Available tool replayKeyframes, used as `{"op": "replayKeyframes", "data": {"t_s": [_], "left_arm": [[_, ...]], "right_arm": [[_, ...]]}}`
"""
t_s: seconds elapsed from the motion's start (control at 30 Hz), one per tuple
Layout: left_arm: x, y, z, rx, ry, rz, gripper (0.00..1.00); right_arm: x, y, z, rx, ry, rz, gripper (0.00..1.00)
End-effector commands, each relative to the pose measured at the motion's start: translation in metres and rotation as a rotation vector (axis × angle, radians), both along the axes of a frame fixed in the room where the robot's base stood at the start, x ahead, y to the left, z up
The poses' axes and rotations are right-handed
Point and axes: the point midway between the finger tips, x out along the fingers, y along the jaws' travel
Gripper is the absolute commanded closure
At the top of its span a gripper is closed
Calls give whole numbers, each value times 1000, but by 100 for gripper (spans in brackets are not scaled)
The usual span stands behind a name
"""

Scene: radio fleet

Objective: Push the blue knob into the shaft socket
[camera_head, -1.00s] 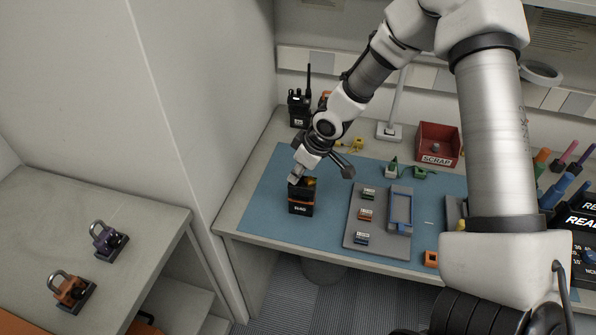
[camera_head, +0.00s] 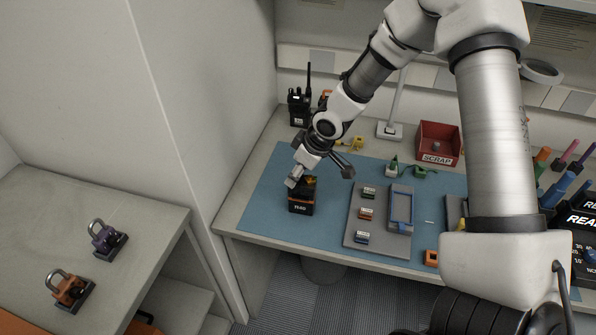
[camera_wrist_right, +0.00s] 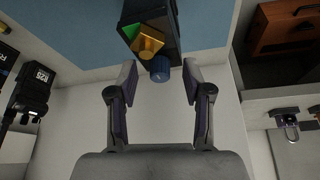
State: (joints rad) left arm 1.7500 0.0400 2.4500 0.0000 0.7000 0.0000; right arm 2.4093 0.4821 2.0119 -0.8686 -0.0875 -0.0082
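A black radio body (camera_head: 301,206) with an orange stripe stands on the blue mat (camera_head: 262,200). Its top shows in the right wrist view with a gold piece (camera_wrist_right: 148,42) and a green piece (camera_wrist_right: 131,31). The blue knob (camera_wrist_right: 160,69) is at the radio's near top edge there; whether it is seated in the shaft socket, I cannot tell. My right gripper (camera_head: 318,176) is at the radio's top. In the wrist view its two fingers (camera_wrist_right: 160,76) are spread on either side of the knob, with gaps both sides. The socket is hidden. My left gripper is out of view.
A grey parts tray (camera_head: 372,240) lies right of the radio, with a red SCRAP bin (camera_head: 455,136) behind. Another radio (camera_head: 298,108) stands at the back left. Padlocks (camera_head: 105,240) sit on the left bench. A tall grey wall (camera_head: 215,120) rises left of the desk.

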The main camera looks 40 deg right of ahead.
Motion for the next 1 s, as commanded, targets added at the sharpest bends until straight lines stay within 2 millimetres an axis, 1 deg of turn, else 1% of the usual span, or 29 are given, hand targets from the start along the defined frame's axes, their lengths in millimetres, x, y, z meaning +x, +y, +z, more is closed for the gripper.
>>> {"op": "replayKeyframes", "data": {"t_s": [0.03,0.07,0.1,0.13,0.47,1.0], "left_arm": [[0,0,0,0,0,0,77],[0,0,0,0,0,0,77],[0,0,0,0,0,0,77],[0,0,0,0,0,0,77],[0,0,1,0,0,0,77],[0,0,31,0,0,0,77]], "right_arm": [[0,0,0,0,0,0,50],[0,0,0,0,0,0,43],[0,0,0,0,0,0,31],[0,0,0,0,0,0,25],[0,0,2,0,0,0,25],[0,0,34,0,0,0,25]]}}
